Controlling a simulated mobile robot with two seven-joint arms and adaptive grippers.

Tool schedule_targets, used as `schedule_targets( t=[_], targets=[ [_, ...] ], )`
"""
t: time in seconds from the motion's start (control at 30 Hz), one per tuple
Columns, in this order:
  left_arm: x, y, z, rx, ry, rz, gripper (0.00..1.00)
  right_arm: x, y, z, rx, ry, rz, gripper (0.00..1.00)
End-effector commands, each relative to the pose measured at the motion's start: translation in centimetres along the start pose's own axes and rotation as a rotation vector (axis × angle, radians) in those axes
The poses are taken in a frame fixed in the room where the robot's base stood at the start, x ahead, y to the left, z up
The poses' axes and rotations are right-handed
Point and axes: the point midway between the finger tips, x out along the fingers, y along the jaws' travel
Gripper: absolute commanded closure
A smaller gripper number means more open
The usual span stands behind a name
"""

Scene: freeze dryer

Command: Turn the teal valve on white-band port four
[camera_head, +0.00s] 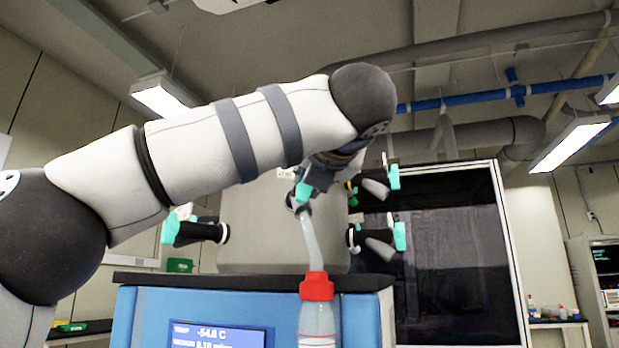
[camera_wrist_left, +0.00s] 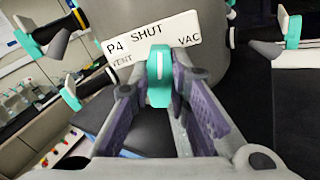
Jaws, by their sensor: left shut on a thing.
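The teal valve (camera_wrist_left: 158,75) is in the middle of the left wrist view, in front of a white label (camera_wrist_left: 152,38) reading P4, SHUT, VENT and VAC. A white mark on the valve points up toward SHUT. My left gripper (camera_wrist_left: 160,88) is shut on this valve, one finger on each side. In the head view the valve (camera_head: 304,191) shows below my left wrist, which hides much of the gripper (camera_head: 318,180). A flask with a red cap (camera_head: 316,287) hangs under the port by a pale tube. I cannot make out this port's band. My right gripper is out of view.
The grey drum (camera_head: 270,245) carries other ports with teal valves at left (camera_head: 170,228) and right (camera_head: 399,236), close around my arm. The blue dryer body (camera_head: 150,315) with a display (camera_head: 220,336) stands below. A dark-windowed cabinet (camera_head: 460,260) is at right.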

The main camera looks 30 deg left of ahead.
Motion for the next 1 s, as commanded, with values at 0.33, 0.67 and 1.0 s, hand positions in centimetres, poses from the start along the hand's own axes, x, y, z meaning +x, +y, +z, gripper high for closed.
schedule_targets(
  t=[0.33, 0.67, 1.0],
  targets=[
    [-0.02, -0.12, -0.03, 0.326, 0.001, 0.001, 1.0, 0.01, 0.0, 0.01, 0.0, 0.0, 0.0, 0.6],
    [0.0, -0.22, -0.11, 0.577, 0.002, 0.0, 1.0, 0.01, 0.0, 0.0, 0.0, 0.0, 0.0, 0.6],
    [0.01, -0.23, -0.12, 0.715, 0.001, 0.0, 1.0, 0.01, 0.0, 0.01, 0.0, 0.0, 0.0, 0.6]
  ],
)
